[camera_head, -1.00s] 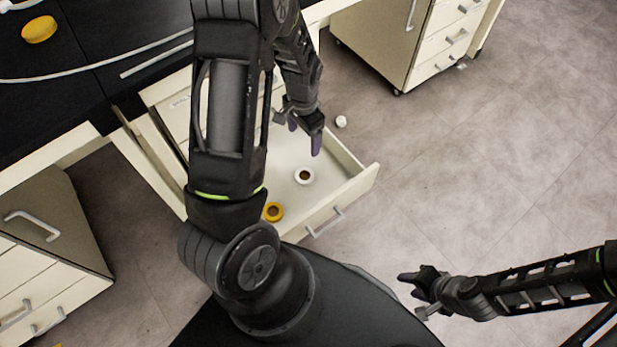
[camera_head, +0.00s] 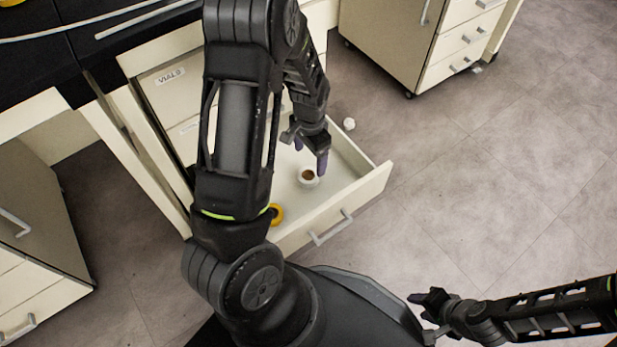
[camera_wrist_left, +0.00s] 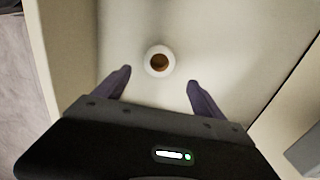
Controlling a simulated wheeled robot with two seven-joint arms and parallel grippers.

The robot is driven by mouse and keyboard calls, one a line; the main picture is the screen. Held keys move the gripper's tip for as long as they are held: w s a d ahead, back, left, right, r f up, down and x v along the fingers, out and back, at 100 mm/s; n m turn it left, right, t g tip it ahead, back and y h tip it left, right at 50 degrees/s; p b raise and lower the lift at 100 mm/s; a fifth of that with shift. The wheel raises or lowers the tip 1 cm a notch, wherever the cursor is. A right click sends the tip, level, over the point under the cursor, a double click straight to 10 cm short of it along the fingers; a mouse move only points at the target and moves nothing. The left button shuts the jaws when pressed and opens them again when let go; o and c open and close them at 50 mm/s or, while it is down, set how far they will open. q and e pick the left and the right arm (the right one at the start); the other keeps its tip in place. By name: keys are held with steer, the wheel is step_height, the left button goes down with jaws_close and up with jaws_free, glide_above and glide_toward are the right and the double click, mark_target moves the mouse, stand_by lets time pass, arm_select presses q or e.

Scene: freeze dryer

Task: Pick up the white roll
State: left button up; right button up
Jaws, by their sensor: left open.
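The white roll (camera_head: 308,177) lies in the open drawer, with a brown centre. In the left wrist view the white roll (camera_wrist_left: 148,60) lies just beyond and between my fingertips, apart from both. My left gripper (camera_head: 310,157) is open and empty over the drawer, close to the roll; its purple fingers (camera_wrist_left: 158,78) are spread in the left wrist view. My right gripper (camera_head: 419,312) is at the lower right, away from the drawer; I cannot tell whether it is open.
The drawer (camera_head: 372,188) has raised walls around the roll. A yellow roll (camera_head: 277,213) lies in it, partly hidden by my left arm. A cabinet (camera_head: 385,45) stands behind; the floor at right is clear.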

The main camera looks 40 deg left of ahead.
mark_target(310, 174)
arm_select(q)
steer(key=shift+f+b, duration=0.55)
steer(key=shift+f, duration=0.8)
step_height(310, 174, down, 5)
steer(key=b, duration=0.3)
steer(key=shift+d+f, duration=0.1)
steer(key=shift+c, duration=0.6)
steer(key=c, duration=1.3)
